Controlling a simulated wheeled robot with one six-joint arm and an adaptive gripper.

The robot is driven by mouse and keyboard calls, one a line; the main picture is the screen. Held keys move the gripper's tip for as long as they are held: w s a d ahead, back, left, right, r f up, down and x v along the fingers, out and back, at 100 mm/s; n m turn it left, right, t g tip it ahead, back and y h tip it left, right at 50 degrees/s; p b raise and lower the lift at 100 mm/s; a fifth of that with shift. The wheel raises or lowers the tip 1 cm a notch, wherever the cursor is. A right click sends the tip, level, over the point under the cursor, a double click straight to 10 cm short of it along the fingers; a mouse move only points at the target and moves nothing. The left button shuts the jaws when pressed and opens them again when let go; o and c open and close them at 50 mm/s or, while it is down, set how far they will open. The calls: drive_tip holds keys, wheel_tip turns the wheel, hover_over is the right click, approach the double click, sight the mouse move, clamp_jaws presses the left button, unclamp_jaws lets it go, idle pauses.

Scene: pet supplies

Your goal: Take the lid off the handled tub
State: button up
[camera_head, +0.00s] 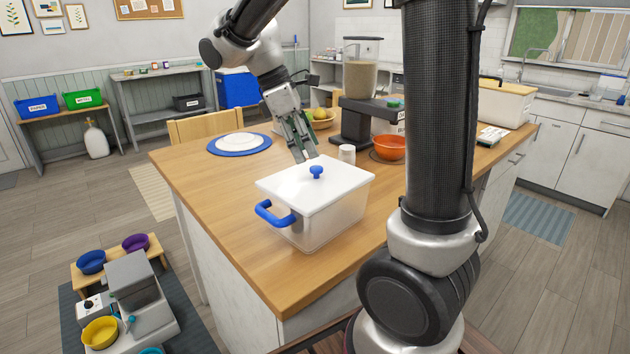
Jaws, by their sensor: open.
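The handled tub (335,222) stands on the wooden island top. It is a translucent white box with a blue handle (270,213) on its left side. Its white lid (290,187) lies flat on top, with a blue knob (317,172) in the middle. My gripper (303,152) is open and empty, pointing down just behind the tub's far edge. It is above and behind the knob, and apart from it as far as I can tell. The tub's far side is hidden.
My arm blocks part of the right side. The island top left of the tub is clear.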

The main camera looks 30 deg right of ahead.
sight(316, 167)
drive_tip(key=shift+x, duration=2.45)
drive_tip(key=shift+s, duration=0.2)
drive_tip(key=c, duration=1.2)
